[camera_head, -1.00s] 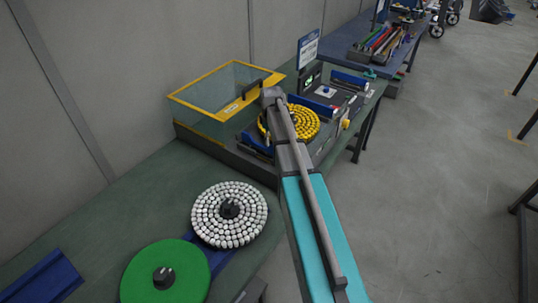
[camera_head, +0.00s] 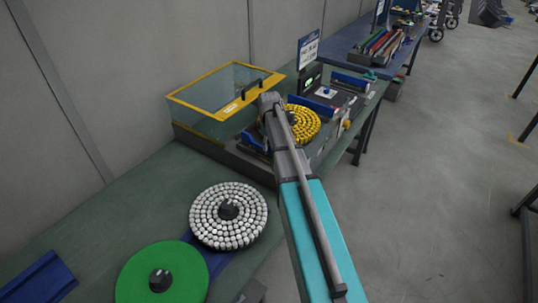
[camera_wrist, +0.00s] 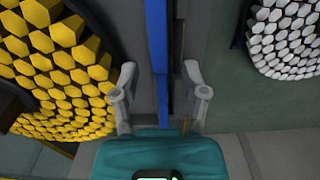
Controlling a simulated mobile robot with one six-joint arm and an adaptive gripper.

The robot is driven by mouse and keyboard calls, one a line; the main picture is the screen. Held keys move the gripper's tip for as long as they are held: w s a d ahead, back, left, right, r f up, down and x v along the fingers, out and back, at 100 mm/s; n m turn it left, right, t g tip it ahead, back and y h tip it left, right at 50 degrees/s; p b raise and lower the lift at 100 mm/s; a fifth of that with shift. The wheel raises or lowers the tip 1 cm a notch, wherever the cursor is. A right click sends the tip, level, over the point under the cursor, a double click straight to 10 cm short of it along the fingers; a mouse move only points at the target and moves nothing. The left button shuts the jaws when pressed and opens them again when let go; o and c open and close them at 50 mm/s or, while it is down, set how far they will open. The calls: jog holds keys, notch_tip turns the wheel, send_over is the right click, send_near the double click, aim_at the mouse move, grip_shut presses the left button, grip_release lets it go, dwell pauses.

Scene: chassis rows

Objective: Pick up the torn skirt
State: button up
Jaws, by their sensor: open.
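No piece is clearly recognisable as a torn skirt. In the wrist view, a narrow blue strip (camera_wrist: 158,40) with a dark strip (camera_wrist: 177,45) along its right side runs between the fingers of my gripper (camera_wrist: 160,78); I cannot tell whether either is the skirt, and no tear shows. My gripper is open, one finger on each side of these strips, with nothing visibly clamped.
A yellow studded disc (camera_head: 305,123) sits in the machine beside a yellow-framed clear lid (camera_head: 222,90); it also fills the wrist view's left (camera_wrist: 55,70). A blue holder (camera_head: 40,281) lies front left.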

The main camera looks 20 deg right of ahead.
jog(key=shift+f+b, duration=1.05)
jog(key=shift+f, duration=0.25)
grip_shut()
